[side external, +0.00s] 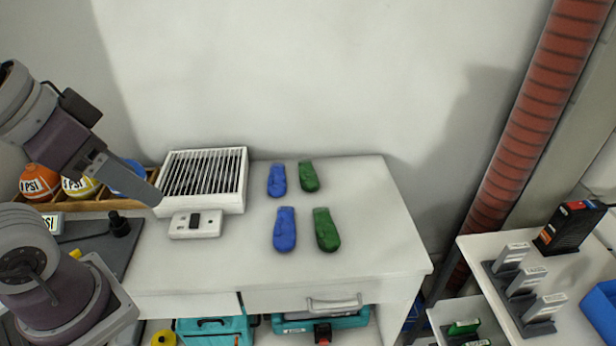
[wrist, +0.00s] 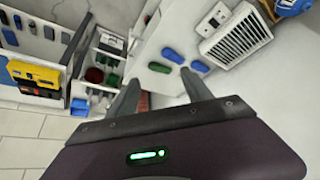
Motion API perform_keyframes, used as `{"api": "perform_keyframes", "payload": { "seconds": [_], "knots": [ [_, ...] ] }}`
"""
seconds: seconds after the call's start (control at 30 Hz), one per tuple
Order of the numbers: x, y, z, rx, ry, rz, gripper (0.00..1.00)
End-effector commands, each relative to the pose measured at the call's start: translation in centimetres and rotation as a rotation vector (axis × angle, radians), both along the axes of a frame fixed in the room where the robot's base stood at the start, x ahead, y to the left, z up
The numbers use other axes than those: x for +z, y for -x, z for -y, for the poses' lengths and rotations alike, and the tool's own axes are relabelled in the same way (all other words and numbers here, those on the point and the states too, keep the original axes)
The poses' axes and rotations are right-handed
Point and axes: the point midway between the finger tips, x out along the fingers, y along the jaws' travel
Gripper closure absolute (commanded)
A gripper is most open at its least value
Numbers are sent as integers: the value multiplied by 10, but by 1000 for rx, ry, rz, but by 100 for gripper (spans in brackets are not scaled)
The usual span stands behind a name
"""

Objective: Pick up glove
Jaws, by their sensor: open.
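In the wrist view two blue gloves (wrist: 173,55) (wrist: 200,66) and one green glove (wrist: 160,67) show; I cannot see the other green one there. My gripper (side external: 152,193) is at the left of the table, apart from all the gloves. In the wrist view its two fingers (wrist: 161,88) are spread, with nothing held between them.
A white vented box (side external: 203,178) and a small white box (side external: 196,224) stand between my gripper and the gloves. A wooden tray with several round items (side external: 40,180) is at far left. The table's right part is clear. A lower shelf unit (side external: 520,280) stands right.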

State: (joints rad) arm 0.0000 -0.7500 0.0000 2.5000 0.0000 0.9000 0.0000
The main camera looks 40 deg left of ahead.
Motion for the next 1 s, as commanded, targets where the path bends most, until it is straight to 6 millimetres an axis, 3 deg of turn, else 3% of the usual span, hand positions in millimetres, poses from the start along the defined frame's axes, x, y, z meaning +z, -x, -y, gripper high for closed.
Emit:
{"api": "perform_keyframes", "payload": {
  "seconds": [0.1, 0.37, 0.47, 0.57, 0.6, 0.73, 0.8, 0.87, 0.9, 0.97, 1.0],
  "knots": [
    [0, 0, 0, 0, 0, 0, 22],
    [0, -1, 0, 0, 2, 1, 22],
    [12, -29, 9, -4, 46, 16, 22],
    [34, -105, 27, 12, 151, 69, 22],
    [40, -145, 34, 34, 196, 98, 22],
    [32, -276, 41, 149, 291, 195, 22],
    [8, -342, 36, 231, 305, 245, 22],
    [-23, -392, 28, 308, 297, 288, 22],
    [-48, -422, 21, 360, 278, 315, 22],
    [-92, -459, 7, 439, 236, 355, 22],
    [-124, -478, -3, 490, 199, 381, 22]
  ]
}}
